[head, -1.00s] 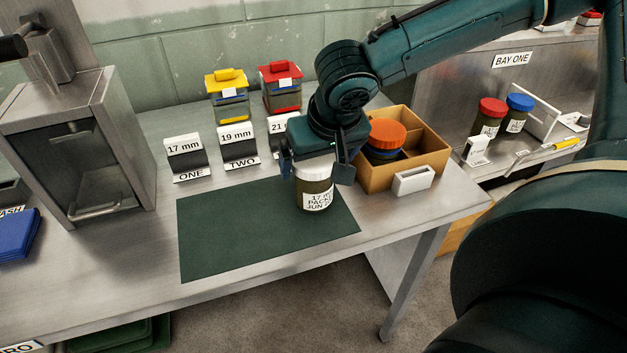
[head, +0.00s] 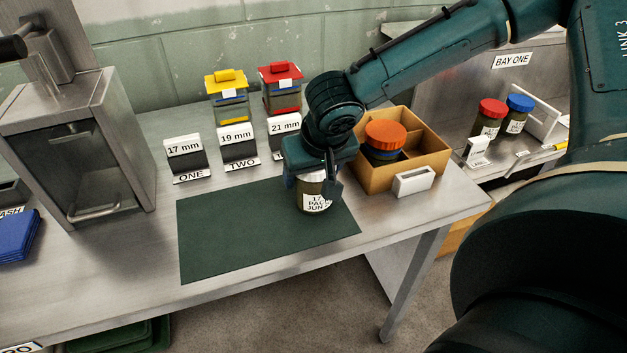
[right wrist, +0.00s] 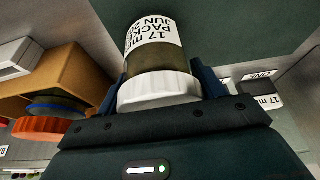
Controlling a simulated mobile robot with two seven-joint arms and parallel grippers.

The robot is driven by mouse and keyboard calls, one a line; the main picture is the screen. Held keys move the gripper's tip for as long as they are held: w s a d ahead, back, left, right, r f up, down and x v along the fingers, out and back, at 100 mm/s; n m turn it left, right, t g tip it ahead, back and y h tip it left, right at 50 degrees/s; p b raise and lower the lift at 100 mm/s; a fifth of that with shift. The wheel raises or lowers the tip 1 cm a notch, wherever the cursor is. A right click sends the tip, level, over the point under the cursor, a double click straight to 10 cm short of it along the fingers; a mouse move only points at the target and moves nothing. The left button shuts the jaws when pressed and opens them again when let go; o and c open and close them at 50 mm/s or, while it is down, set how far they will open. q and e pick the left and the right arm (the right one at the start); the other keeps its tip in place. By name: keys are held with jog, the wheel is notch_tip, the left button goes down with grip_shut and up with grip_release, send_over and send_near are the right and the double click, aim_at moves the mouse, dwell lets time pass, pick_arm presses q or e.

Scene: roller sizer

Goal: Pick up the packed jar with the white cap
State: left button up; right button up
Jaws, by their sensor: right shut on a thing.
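The packed jar (head: 314,199) stands upright on the right part of the dark green mat (head: 230,245). Its label reads 17 mm, PACK, JUN. In the head view its white cap is mostly hidden by my right gripper (head: 318,180), which has come down over it from above. In the right wrist view the jar (right wrist: 152,45) and its ribbed white cap (right wrist: 158,90) sit between the two fingers of my right gripper (right wrist: 162,85). The right gripper is shut on the jar at its cap end. My left gripper is not in view.
A cardboard box (head: 368,178) with an orange-lidded jar (head: 385,138) stands close right of the jar. Size signs (head: 186,155) and yellow- and red-lidded containers (head: 229,98) stand behind. A steel cabinet (head: 90,150) is at left. The mat's left part is clear.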

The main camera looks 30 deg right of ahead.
jog(key=c, duration=0.6)
